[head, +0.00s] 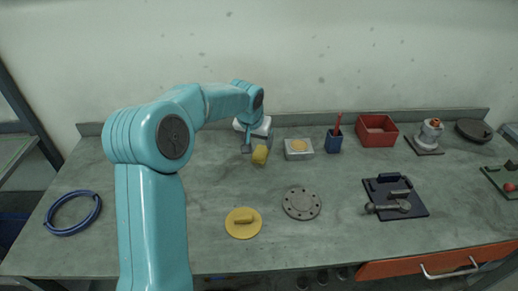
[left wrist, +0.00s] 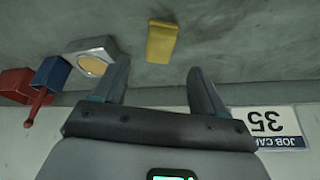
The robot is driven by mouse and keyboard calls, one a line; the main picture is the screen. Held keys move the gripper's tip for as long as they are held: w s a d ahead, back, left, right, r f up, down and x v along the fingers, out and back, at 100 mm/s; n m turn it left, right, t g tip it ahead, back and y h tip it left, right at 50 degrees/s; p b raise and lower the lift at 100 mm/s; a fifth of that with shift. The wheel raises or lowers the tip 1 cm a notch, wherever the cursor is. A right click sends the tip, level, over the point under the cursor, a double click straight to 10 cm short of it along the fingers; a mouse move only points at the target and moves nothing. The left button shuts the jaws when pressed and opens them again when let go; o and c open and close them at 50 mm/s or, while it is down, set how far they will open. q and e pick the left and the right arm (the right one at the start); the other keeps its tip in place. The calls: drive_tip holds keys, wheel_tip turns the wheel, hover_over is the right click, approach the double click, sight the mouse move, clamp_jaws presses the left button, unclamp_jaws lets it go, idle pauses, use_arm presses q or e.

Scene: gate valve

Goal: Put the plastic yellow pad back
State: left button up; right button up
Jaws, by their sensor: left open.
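A small yellow block (head: 260,155) lies on the bench in front of my left gripper (head: 256,146). In the left wrist view the yellow block (left wrist: 162,42) is beyond the fingertips and apart from them. My left gripper (left wrist: 158,70) is open, with nothing between its fingers. A flat yellow disc with a raised grip (head: 243,222) lies near the front of the bench. I cannot tell for sure which yellow piece is the pad. My right gripper is not in view.
A silver tin with a yellowish round top (head: 299,149), a blue cup (head: 334,142) and a red bin (head: 377,131) stand along the back. A grey flange (head: 301,203) and a black tool board (head: 395,197) lie right of centre. A blue hose (head: 72,213) lies left. A job card (left wrist: 272,126) shows behind the gripper.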

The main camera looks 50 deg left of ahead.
use_arm(q)
drive_tip(key=shift+v, duration=2)
